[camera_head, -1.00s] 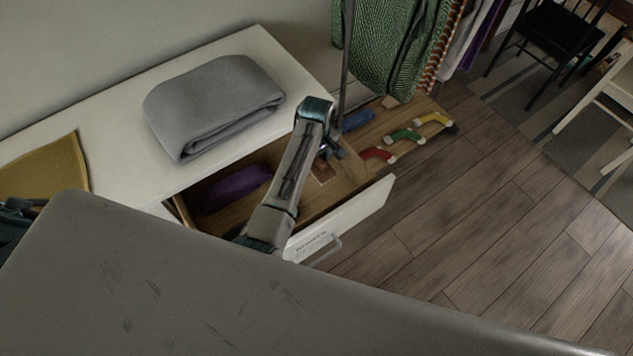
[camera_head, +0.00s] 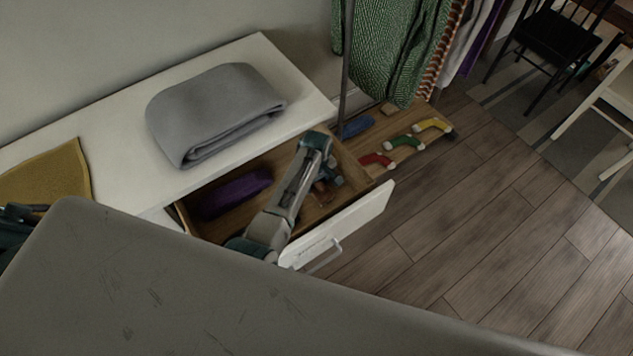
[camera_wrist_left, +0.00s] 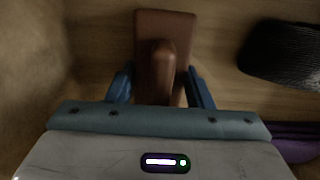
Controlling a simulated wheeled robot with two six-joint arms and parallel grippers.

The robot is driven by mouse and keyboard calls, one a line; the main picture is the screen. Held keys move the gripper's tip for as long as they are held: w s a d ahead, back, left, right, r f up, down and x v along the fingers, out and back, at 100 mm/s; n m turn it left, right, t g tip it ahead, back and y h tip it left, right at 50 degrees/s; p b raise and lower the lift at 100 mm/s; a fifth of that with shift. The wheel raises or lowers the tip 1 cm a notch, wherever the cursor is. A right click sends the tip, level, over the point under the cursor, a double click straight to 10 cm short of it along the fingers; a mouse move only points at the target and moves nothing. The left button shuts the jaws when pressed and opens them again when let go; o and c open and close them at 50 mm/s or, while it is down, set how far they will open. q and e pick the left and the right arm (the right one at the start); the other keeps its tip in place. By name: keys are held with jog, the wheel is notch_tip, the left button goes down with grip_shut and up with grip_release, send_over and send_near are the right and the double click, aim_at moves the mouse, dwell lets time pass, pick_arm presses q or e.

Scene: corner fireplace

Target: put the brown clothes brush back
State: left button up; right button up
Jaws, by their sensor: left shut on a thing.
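The brown clothes brush (camera_wrist_left: 163,55) shows in the left wrist view as a reddish-brown flat block with a raised handle. My left gripper (camera_wrist_left: 162,90) has its blue fingers on either side of the handle and is shut on it. In the head view my left gripper (camera_head: 328,178) is inside the open drawer (camera_head: 375,212), toward its right end. There the brush is mostly hidden by the gripper and arm. Wood lies beneath the brush; I cannot tell whether they touch. My right gripper is not in view.
A purple cloth (camera_head: 236,192) lies in the drawer's left part. A dark ribbed thing (camera_wrist_left: 282,55) lies right of the brush in the wrist view. A folded grey blanket (camera_head: 215,112) is on the white top.

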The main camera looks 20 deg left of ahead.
pick_arm(q)
jog(key=o, duration=1)
jog(key=shift+f, duration=0.1)
jog(key=shift+c, duration=0.2)
notch_tip(320, 180, up, 12)
jog(key=shift+r, duration=0.2)
